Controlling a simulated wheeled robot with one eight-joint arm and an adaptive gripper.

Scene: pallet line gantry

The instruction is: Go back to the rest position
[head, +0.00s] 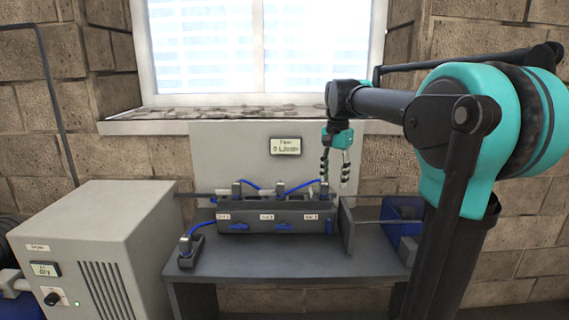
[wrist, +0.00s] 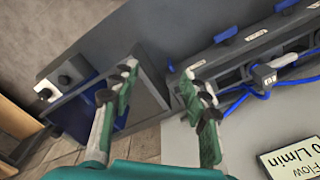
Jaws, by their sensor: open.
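My gripper (head: 336,166) hangs from my teal and black arm in the head view, above the right end of the grey manifold block (head: 262,211). In the wrist view my gripper (wrist: 157,85) has its two green and grey fingers spread apart with nothing between them. The manifold also shows in the wrist view (wrist: 240,52), right of the fingers, with a grey connector (wrist: 268,76) and blue tubes on it. In the head view several grey plugs with blue tubes stand along the manifold's top.
A grey bench (head: 285,262) carries the manifold and a separate small block (head: 190,250) with a blue tube. A grey cabinet (head: 95,250) stands at left. A panel (head: 225,155) with a flow display (head: 285,146) rises behind. A blue part (head: 403,212) is at right.

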